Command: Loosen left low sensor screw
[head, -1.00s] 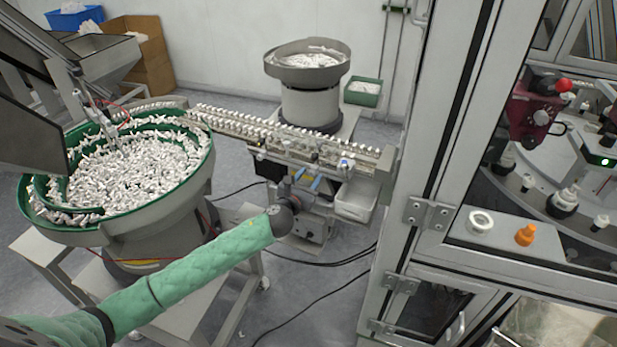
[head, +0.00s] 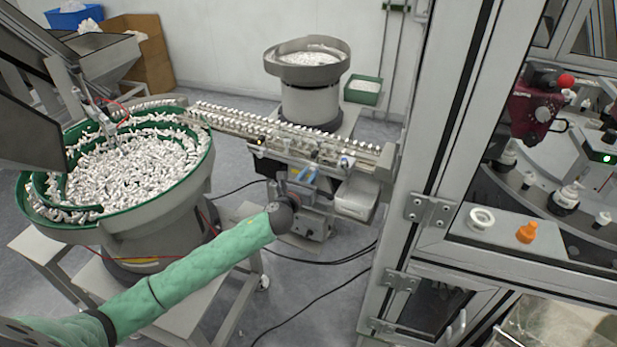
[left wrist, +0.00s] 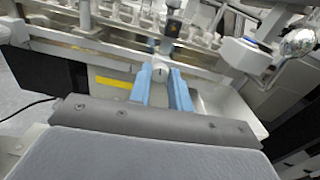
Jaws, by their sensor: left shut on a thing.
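My left gripper (head: 309,177) reaches the front of the feeder rail (head: 285,136), its blue fingers pointing at the rail's front. In the left wrist view, the two blue fingers of my left gripper (left wrist: 164,88) are shut on a small pale screw knob (left wrist: 160,71) on the rail's front plate. The knob is partly hidden by the fingers. A dark sensor body (left wrist: 173,20) with a blue part stands just above the knob. In the head view the knob is too small to make out. My right gripper is not in view.
A green-rimmed bowl (head: 204,163) full of white parts stands left of the rail. A grey bowl feeder (head: 310,98) stands behind it. A white bin (head: 357,197) hangs under the rail's right end. The machine frame (head: 428,150) blocks the right side.

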